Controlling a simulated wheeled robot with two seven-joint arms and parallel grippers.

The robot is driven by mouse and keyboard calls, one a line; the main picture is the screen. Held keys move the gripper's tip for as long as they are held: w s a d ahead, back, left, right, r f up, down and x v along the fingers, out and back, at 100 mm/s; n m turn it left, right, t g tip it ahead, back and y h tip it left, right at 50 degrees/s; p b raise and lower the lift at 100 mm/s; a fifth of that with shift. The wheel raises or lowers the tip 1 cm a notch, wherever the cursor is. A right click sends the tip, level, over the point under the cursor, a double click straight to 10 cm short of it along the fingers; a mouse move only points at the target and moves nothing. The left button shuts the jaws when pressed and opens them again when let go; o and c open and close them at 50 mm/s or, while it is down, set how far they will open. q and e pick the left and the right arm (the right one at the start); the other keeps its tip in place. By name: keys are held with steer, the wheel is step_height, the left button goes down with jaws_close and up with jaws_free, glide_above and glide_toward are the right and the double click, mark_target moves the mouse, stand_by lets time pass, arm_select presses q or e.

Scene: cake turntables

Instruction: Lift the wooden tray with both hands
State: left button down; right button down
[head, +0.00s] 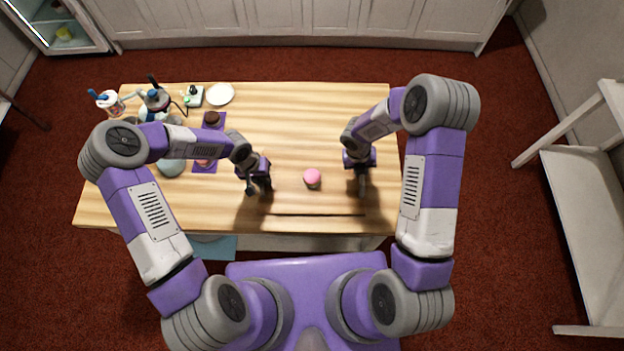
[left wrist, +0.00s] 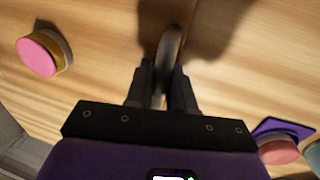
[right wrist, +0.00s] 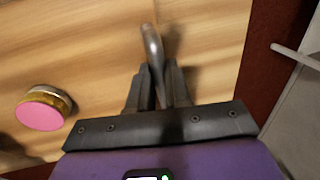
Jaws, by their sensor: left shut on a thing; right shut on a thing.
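The wooden tray (head: 318,204) lies between my two grippers and is close in colour to the table, so its outline is hard to follow. A dark line runs along its front edge; I cannot tell how far it is off the table. A small pink-topped cake (head: 312,177) stands on it, also in the left wrist view (left wrist: 38,55) and right wrist view (right wrist: 42,110). My left gripper (head: 258,187) is shut on a grey bar handle (left wrist: 168,50) at the tray's left. My right gripper (head: 361,182) is shut on a matching handle (right wrist: 152,45) at its right.
The table's back middle is clear. A white side shelf (head: 585,200) stands right.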

arm_select(q)
steer(key=shift+r, duration=0.15)
arm_select(e)
steer(key=shift+r, duration=0.15)
